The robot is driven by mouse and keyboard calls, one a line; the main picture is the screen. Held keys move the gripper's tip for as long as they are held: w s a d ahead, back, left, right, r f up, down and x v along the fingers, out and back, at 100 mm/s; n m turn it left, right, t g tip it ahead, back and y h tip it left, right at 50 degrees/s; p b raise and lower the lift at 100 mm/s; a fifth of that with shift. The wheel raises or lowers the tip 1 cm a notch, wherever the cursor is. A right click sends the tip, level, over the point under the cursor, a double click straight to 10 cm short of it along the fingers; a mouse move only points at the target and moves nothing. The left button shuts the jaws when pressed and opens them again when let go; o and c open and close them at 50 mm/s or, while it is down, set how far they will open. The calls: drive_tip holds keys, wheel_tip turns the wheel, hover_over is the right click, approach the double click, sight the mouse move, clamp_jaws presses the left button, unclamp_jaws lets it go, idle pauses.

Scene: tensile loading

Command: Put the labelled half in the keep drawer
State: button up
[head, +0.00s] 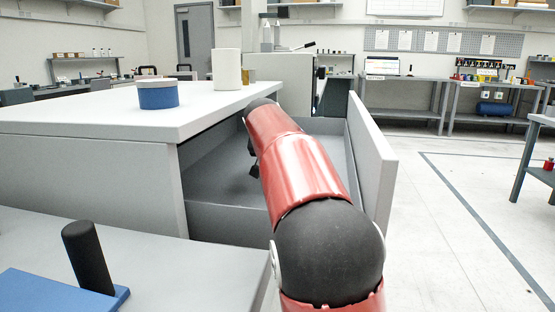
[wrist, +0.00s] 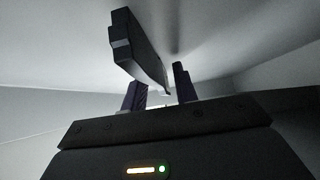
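In the head view my red and black arm reaches into the open drawer (head: 230,218) under the white-topped bench, and its end is largely hidden behind the arm. A small dark part of my gripper (head: 254,171) shows inside the drawer. In the wrist view my gripper (wrist: 162,85) has its two dark fingers apart, with pale grey surfaces around them.
A blue round container with a white lid (head: 158,94) and a white cylinder (head: 227,69) stand on the bench. A blue plate with a black upright post (head: 88,258) is at the front left. The drawer's front panel (head: 371,155) stands close right of my arm. Open floor lies right.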

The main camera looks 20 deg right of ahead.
drive_tip(key=shift+r, duration=0.1)
drive_tip(key=shift+s+a+r, duration=0.1)
drive_tip(key=shift+r, duration=0.15)
drive_tip(key=v, duration=1.1)
drive_tip(key=shift+s+a+r, duration=0.1)
drive_tip(key=shift+s+r, duration=0.05)
drive_tip(key=shift+s, duration=0.05)
